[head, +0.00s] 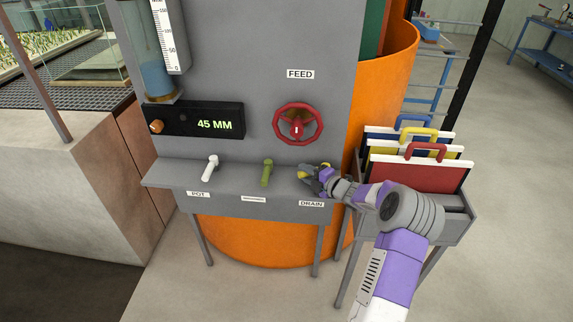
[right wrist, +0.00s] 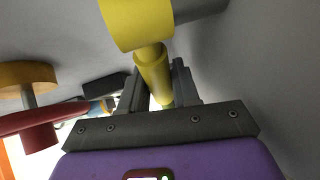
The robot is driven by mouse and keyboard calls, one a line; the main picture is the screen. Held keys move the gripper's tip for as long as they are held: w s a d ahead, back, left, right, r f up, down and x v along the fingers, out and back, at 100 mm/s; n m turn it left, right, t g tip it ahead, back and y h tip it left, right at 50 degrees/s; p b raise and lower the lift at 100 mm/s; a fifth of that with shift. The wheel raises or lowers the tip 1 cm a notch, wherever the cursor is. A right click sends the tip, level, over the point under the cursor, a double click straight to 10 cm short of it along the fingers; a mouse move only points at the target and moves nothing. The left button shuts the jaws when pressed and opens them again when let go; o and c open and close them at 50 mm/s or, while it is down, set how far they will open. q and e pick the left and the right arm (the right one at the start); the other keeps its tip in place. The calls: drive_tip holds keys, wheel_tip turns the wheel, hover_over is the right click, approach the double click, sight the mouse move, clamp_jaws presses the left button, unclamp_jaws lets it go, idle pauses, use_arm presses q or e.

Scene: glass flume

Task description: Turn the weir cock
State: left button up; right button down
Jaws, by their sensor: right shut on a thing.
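Three cocks stand in a row on the grey panel's ledge. The white cock (head: 210,167) is over the POT label, and its handle slants down. The green cock (head: 267,172) is in the middle, its handle hanging down; the small label (head: 254,199) below it is too small to read. My right gripper (head: 312,173) is at the yellow cock (head: 303,168), above the DRAIN label. In the right wrist view the yellow lever (right wrist: 153,74) is between its fingers (right wrist: 157,88), which are shut on it. The gripper hides most of this cock in the head view. My left gripper is out of view.
A red FEED wheel (head: 298,124) is above the ledge. A display (head: 214,124) reads 45 MM, with an orange knob (head: 157,127) at its left. A rack (head: 455,219) of boards with coloured handles stands right, close to my arm. An orange tank (head: 386,83) is behind the panel.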

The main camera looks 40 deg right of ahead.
drive_tip(key=shift+d+r, duration=0.1)
drive_tip(key=c, duration=0.9)
unclamp_jaws()
drive_tip(key=shift+s, duration=0.1)
drive_tip(key=shift+s+d+r+p, duration=0.1)
drive_tip(key=shift+s+r+p, duration=0.1)
drive_tip(key=shift+s, duration=1.05)
drive_tip(key=shift+s+d+r+p, duration=0.15)
drive_tip(key=shift+s+r, duration=0.1)
drive_tip(key=shift+s, duration=0.95)
drive_tip(key=shift+s+d+r+p, duration=0.1)
drive_tip(key=shift+s+r, duration=0.1)
drive_tip(key=shift+s, duration=1.05)
